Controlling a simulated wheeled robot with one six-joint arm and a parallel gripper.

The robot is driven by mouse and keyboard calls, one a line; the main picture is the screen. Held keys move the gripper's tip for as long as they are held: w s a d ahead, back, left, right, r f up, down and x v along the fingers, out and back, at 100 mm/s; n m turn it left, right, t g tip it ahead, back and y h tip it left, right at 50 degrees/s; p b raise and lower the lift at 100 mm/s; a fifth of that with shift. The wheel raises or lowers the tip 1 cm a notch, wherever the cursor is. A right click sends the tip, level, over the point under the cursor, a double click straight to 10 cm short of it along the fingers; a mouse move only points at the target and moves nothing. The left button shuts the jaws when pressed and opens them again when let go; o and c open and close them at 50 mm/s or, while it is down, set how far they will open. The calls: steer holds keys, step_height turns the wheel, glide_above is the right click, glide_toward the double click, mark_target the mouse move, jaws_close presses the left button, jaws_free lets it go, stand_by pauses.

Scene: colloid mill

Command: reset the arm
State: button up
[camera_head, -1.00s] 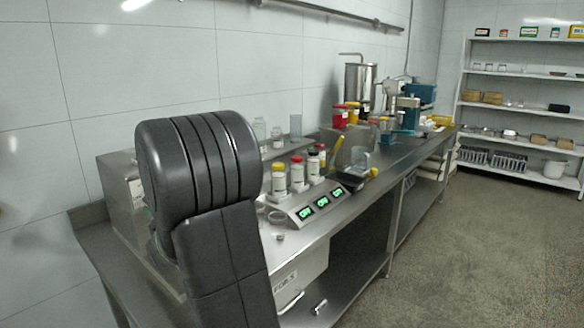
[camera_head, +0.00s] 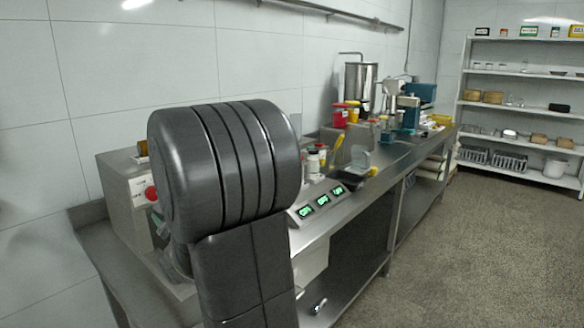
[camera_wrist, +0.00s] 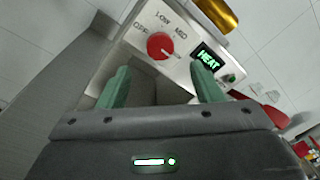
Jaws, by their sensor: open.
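My gripper shows in the wrist view (camera_wrist: 160,88), with its two green fingers spread apart and nothing between them. Beyond the fingers is a metal control box (camera_wrist: 178,22) with a red knob (camera_wrist: 160,46), labelled OFF, LOW and MID, and a lit display reading HEAT (camera_wrist: 208,58). The fingers appear apart from the knob. In the head view, my dark arm link covers the gripper and part of the box (camera_head: 122,200). The red knob shows at the link's left edge (camera_head: 151,193).
A steel bench (camera_head: 352,195) runs along the wall. It carries a panel with green displays (camera_head: 320,201), bottles (camera_head: 315,160), red and yellow containers (camera_head: 341,116) and a steel vessel (camera_head: 360,82). Shelves (camera_head: 525,105) stand at the back right. The floor at right is clear.

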mark_target(154, 195)
steer(key=x, duration=0.8)
steer(key=shift+w+a+p, duration=0.1)
steer(key=shift+p, duration=0.25)
steer(key=n+b, duration=0.1)
steer(key=n, duration=0.5)
steer(key=shift+f+n, duration=0.1)
steer(key=shift+n, duration=0.3)
steer(key=n, duration=0.4)
steer(key=n+y, duration=0.1)
steer(key=n, duration=0.9)
steer(key=shift+d+g+y+b, duration=0.3)
steer(key=shift+y+b, duration=0.05)
steer(key=shift+y, duration=0.05)
